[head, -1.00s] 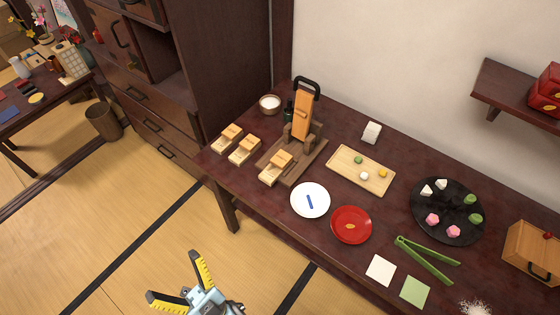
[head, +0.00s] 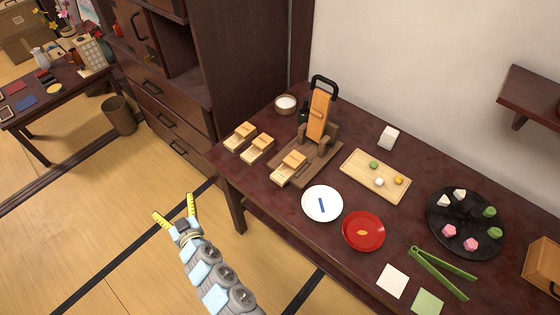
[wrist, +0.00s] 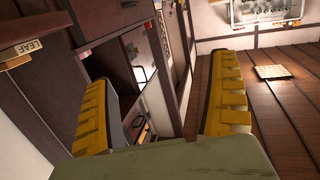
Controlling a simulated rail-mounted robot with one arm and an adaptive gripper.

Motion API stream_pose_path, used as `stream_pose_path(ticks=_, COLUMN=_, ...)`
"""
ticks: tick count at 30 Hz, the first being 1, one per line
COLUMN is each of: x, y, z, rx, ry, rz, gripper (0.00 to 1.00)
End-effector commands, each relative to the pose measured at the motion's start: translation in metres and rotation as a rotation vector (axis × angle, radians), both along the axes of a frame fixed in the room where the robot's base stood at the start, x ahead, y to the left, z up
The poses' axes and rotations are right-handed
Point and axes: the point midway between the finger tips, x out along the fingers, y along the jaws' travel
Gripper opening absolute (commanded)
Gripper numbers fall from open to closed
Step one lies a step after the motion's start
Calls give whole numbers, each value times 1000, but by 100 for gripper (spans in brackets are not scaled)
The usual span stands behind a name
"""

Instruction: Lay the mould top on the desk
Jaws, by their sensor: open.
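Several light wooden two-layer moulds stand at the left end of the long dark wooden table (head: 268,193): a left mould (head: 240,137), a middle mould (head: 257,149) and a right mould (head: 289,168) on the base of a wooden press (head: 320,116). Each has a smaller upper block; I cannot tell which is the mould top. A second dark table (head: 62,92), perhaps the desk, stands at the far left. My gripper (head: 174,212) is open and empty over the tatami, left of the long table and apart from it. In the wrist view its yellow fingers (wrist: 165,85) are spread with nothing between them.
The long table also carries a white plate (head: 322,204), a red plate (head: 364,232), a wooden board (head: 362,182), a black round tray (head: 466,240) and green tongs (head: 442,273). A dark cabinet (head: 175,120) and a bin (head: 120,116) stand behind. The tatami floor is clear.

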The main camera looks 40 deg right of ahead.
Motion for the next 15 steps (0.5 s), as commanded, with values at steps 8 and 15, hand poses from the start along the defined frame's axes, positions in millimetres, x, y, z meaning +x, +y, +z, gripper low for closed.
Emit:
stream_pose_path(ticks=8, x=12, y=-83, z=-14, rx=7, ry=172, rz=-322, gripper=91)
stream_pose_path(ticks=15, x=-8, y=-158, z=-4, rx=48, ry=247, rz=-661, gripper=91)
